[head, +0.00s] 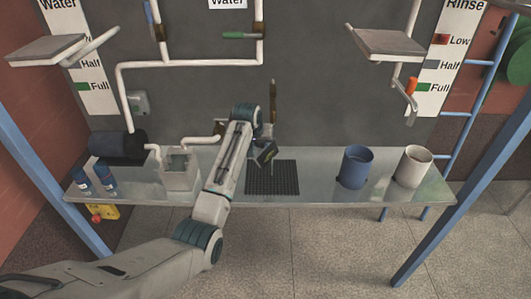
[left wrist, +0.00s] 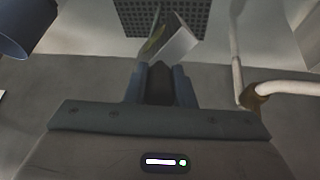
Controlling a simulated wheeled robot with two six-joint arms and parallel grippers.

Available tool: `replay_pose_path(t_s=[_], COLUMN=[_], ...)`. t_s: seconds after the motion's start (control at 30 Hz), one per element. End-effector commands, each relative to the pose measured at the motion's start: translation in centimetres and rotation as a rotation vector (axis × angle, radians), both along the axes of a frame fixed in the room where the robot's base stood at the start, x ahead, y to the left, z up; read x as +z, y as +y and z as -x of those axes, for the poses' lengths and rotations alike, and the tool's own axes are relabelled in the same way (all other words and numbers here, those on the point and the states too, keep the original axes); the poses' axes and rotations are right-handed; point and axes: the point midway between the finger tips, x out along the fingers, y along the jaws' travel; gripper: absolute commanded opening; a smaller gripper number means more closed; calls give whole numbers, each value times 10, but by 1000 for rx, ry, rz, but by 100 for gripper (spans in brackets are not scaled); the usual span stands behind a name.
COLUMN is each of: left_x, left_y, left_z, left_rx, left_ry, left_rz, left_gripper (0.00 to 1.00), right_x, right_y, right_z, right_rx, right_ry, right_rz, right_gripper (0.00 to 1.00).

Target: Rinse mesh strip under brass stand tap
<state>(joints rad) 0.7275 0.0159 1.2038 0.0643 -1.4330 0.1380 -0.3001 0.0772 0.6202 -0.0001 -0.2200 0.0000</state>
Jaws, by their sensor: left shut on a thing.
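My left gripper (head: 267,152) is above the back of the table, over the far side of a dark perforated mat (head: 272,178). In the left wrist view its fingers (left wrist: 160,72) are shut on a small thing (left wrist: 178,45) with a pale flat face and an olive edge. I cannot tell for certain that this is the mesh strip. A brass-brown upright piece (head: 273,95) stands on the wall side, just behind the gripper. Another brown fitting (head: 219,128) sits on a white pipe to its left. I cannot tell which is the stand tap. My right gripper is out of view.
A blue bucket (head: 355,167) and a white bucket (head: 413,166) stand on the right of the metal table (head: 325,192). A white box (head: 180,172), a dark cylinder (head: 117,147) and blue bottles (head: 105,175) are on the left. White pipes (head: 190,64) run along the wall.

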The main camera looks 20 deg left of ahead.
Motion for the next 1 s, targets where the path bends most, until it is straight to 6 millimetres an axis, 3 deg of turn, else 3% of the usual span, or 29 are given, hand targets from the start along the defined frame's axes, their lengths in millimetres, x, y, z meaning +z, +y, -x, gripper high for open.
replay_pose_path(t_s=[0.6, 1.0], left_x=[1, 1], left_y=[-12, -6], left_z=[1, 1], left_rx=[-1, 0], left_ry=[-1, -1], left_rz=[0, 0], left_gripper=[0, 0], right_x=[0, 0], right_y=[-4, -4], right_z=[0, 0], right_rx=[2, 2], right_ry=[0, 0], right_rz=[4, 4], right_gripper=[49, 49])
